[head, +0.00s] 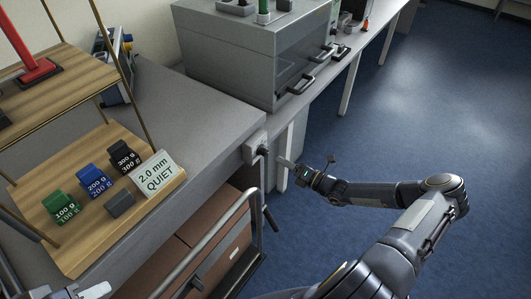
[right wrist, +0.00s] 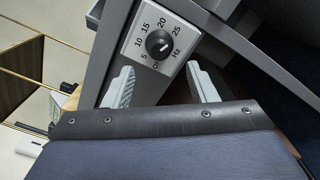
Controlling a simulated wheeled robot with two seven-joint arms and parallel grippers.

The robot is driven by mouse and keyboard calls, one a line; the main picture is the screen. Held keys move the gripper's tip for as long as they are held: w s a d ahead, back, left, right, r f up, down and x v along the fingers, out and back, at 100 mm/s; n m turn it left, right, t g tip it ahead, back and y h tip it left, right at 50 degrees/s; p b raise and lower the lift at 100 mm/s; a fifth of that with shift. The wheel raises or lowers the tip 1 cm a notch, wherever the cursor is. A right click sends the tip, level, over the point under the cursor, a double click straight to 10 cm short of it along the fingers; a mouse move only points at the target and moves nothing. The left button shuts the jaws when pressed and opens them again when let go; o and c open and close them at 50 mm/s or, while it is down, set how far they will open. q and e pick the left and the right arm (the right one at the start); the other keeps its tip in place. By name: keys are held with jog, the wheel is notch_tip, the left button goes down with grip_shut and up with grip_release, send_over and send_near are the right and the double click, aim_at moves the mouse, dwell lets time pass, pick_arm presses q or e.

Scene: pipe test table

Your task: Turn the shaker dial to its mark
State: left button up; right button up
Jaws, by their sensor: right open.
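The shaker dial is a round black knob (right wrist: 159,44) on a pale square plate (right wrist: 133,53) printed 5 to 25 and Hz. In the head view the knob (head: 263,150) sits on the front edge of the grey bench. A pale line shows on the knob, but its exact setting is too small to read. My right gripper (right wrist: 161,86) is open and empty, its two pale fingers pointing at the dial, apart from it; it also shows just right of the knob in the head view (head: 284,162). Part of my left gripper (head: 92,291) shows at the bottom left corner.
A wooden shelf (head: 80,250) holds green, blue and black weights and a card (head: 158,174) reading 2.0 mm QUIET. A metal rail (head: 205,245) runs below the bench front. A grey cabinet (head: 235,50) stands behind. The blue floor to the right is clear.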

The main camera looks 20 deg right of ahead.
aim_at(267, 153)
jog(key=p+x, duration=0.1)
jog(key=x, duration=0.6)
jog(key=shift+w+a, duration=0.2)
jog(key=c, duration=1)
jog(key=shift+o, duration=0.2)
